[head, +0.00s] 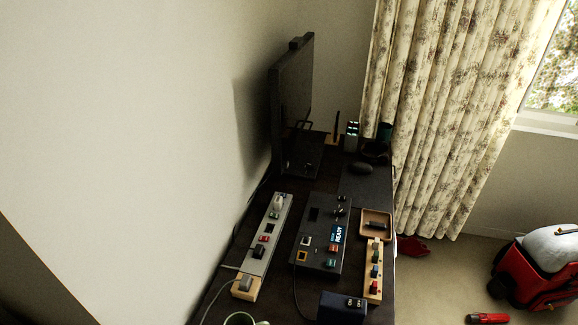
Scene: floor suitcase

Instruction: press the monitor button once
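The black monitor (293,95) stands at the far left of the dark desk, close to the wall, and is seen nearly edge-on. Its base (300,160) rests on the desk. A small dark block (296,43) sits on its top edge. I cannot make out a button on the monitor at this size and angle. Neither my left nor my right gripper is in the head view.
On the desk are a grey strip (281,212) with plugs, a black control box (312,232) with a lit READY label, a wooden tray (366,215) and a dark blue ON/OFF box (340,309). A red suitcase (509,268) lies on the floor at right.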

